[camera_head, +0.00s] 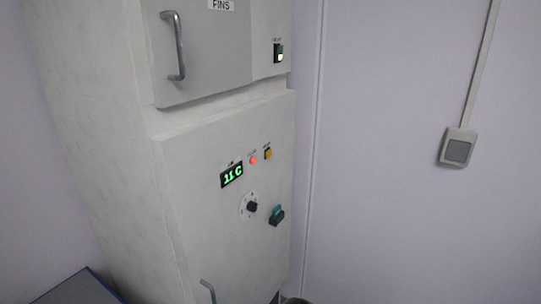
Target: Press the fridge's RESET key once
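The fridge (155,175) is a tall white cabinet left of centre, seen at an angle. Its front has a green lit display (232,175) that seems to read 11 C. Below are a black knob (252,207) on a white dial and a dark switch with a teal part (277,214). My gripper is not in view.
The upper door (210,55), labelled FINS, has a metal handle (175,45), with a lit rocker switch (279,52) to its right. Another handle (208,291) shows low down. A grey wall switch (458,148) is at right. A blue-grey surface (80,290) is at bottom left.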

